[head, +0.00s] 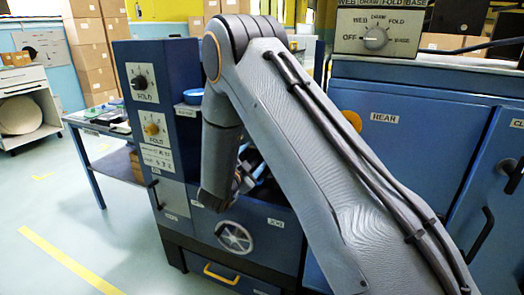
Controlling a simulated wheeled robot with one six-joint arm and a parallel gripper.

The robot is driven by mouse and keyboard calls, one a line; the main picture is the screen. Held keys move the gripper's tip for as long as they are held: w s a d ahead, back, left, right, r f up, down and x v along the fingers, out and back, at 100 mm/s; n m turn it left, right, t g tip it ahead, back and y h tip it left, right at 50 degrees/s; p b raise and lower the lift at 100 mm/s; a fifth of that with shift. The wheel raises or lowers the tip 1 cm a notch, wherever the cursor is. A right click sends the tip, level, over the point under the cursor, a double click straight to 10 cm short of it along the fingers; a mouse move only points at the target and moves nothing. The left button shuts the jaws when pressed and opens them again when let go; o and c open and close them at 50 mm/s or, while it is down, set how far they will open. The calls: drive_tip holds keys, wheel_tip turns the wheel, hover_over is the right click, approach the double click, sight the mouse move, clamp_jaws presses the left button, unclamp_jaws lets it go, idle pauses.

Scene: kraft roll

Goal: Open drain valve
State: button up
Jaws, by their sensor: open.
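No part in the head view carries a label that I can read as drain valve. A round spoked handwheel (235,237) sits on the lower front of the blue machine (185,70), beside a small plate marked JOG. A yellow knob (152,128) and a black knob (140,82) sit on white plates on the machine's left column. My gripper (250,178) is open, in front of the machine, above the handwheel and apart from it. My arm hides part of it, and its fingertips are hard to make out. My arm also covers the middle of the machine.
A yellow handle (221,274) is on a low drawer. A selector dial (375,37) sits on a box above blue cabinets marked REAR (384,118). A side table (98,122) stands left of the machine. Cardboard boxes (90,45) are stacked behind. The floor at front left is clear.

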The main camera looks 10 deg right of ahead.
drive_tip(key=x, duration=0.7)
drive_tip(key=shift+w+d+p, duration=0.25)
drive_tip(key=shift+d+p, duration=0.05)
drive_tip(key=shift+p, duration=0.05)
drive_tip(key=shift+c, duration=0.3)
drive_tip(key=c, duration=1)
